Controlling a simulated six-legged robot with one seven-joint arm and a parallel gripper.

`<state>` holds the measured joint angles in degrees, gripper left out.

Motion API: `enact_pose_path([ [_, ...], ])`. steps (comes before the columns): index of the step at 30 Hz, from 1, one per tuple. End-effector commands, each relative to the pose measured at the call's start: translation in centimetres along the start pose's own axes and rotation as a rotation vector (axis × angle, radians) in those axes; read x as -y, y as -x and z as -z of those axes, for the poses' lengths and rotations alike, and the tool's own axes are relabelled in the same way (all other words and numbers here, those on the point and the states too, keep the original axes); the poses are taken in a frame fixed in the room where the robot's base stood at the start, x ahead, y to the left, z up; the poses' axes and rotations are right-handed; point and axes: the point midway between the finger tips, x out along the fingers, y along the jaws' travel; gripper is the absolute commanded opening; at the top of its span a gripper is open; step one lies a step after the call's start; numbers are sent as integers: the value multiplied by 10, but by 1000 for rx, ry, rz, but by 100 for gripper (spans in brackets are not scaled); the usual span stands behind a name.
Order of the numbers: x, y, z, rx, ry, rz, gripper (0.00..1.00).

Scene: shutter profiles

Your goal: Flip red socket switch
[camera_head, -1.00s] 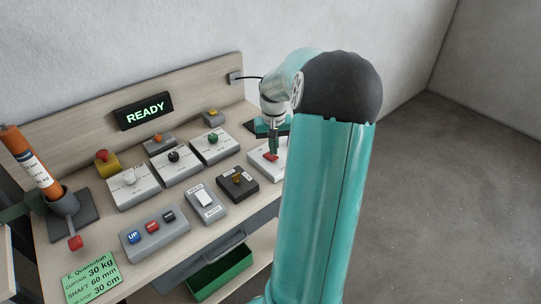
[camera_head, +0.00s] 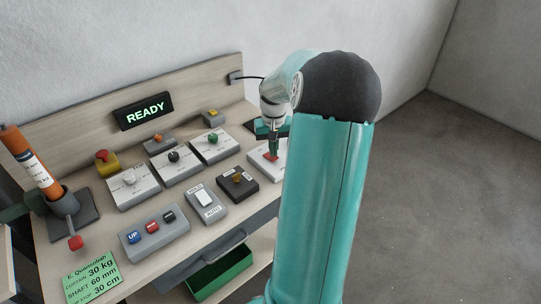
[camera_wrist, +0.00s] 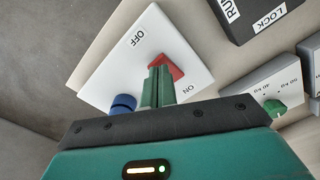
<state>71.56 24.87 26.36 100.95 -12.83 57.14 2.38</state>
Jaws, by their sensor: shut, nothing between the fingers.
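The red socket switch (camera_wrist: 168,66) sits on a white plate (camera_wrist: 120,62) marked OFF and ON in the wrist view. In the head view the red switch (camera_head: 270,157) shows at the right end of the bench, just under my gripper (camera_head: 271,148). In the wrist view my gripper (camera_wrist: 158,75) is shut, with its green fingers together and nothing between them. The fingertips lie over the lower left part of the switch and hide some of it. They look at or very near the switch; I cannot tell whether they touch. A blue round part (camera_wrist: 123,103) is on the plate beside the fingers.
A dark box with a RUN and LOCK label (camera_wrist: 262,16) and a grey dial box with a green knob (camera_wrist: 274,107) stand close by. Several other control boxes, a READY display (camera_head: 144,111) and an orange cylinder (camera_head: 29,160) occupy the bench. The grey floor at right is clear.

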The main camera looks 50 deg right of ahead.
Motion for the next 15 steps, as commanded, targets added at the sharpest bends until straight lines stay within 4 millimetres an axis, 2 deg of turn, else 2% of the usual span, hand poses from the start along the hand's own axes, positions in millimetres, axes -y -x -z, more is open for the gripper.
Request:
enact_pose_path([
  [15,0,-7,0,1,0,0,0],
])
